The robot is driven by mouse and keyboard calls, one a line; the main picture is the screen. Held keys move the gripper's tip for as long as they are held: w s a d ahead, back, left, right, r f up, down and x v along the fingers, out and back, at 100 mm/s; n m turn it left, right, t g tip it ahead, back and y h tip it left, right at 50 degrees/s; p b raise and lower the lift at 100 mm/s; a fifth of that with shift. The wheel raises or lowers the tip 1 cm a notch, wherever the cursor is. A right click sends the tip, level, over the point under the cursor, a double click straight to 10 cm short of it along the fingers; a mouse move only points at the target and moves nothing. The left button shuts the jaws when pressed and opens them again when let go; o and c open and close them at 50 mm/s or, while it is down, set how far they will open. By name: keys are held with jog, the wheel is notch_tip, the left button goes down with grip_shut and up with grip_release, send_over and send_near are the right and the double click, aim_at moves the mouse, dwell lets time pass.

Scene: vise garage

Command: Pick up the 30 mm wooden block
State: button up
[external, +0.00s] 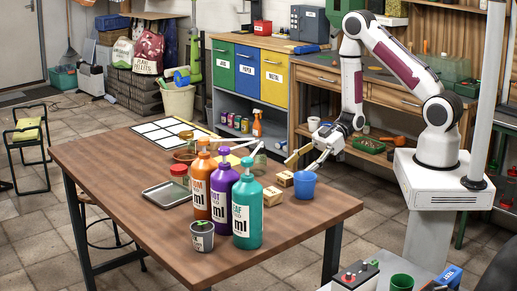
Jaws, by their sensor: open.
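Two small wooden blocks with dark markings lie near the right part of the brown table (130,172). One block (285,179) is further back, and the other block (273,194) is a little nearer and to the left. Their markings are too small to read, so I cannot tell which is the 30 mm one. My gripper (300,163) is open, with its fingers spread and pointing down and left above the blocks. Nothing shows between the fingers, and it looks apart from both blocks.
A blue cup (305,186) stands just right of the blocks. Orange (201,186), purple (224,191) and teal (247,212) pump bottles stand to the left. A small plant pot (202,236), a metal tray (165,194) and a red-lidded jar (179,174) are also there. The table's front right is clear.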

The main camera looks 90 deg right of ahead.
aim_at(290, 173)
jog(key=shift+x, duration=2.6)
jog(key=shift+f, duration=0.15)
jog(key=shift+c, duration=0.3)
jog(key=shift+s, duration=0.1)
jog(key=c, duration=1.1)
